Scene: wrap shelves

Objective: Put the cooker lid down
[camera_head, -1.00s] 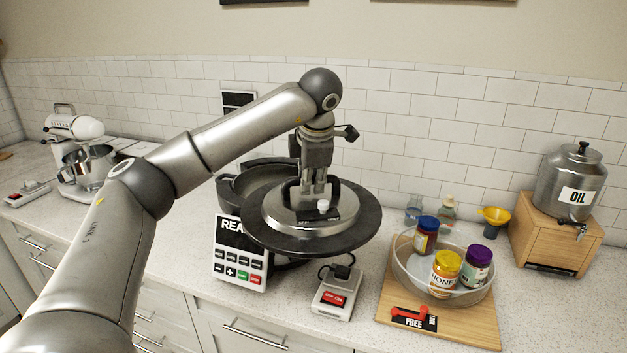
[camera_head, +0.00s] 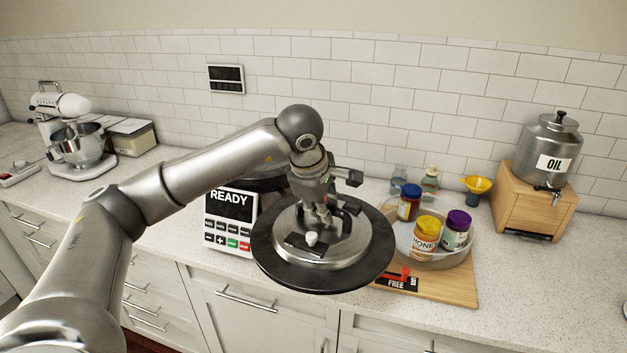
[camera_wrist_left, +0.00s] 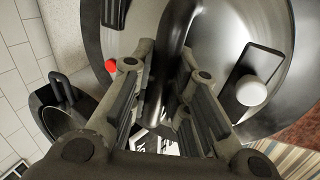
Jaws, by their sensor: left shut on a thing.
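The cooker lid (camera_head: 275,245) is a round metal disc with a wide black rim, a raised silver centre, a dark handle and a white knob. In the head view my left gripper (camera_head: 322,218) is shut on its handle and holds it in the air in front of the counter edge, slightly tilted. In the left wrist view the lid (camera_wrist_left: 215,45) fills the upper right, and the dark handle passes between the fingers (camera_wrist_left: 162,105). The cooker (camera_head: 262,180), with a READY panel (camera_head: 231,205), stands behind the lid and is mostly hidden. My right gripper is not in view.
Right of the lid, a wooden board (camera_head: 455,285) bears a clear round tray (camera_head: 468,258) with several jars and a red-handled FREE switch (camera_head: 398,280). An OIL can (camera_head: 548,155) stands on a wooden box (camera_head: 530,205). Bare counter (camera_head: 545,270) lies at right. A stand mixer (camera_head: 75,140) is at left.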

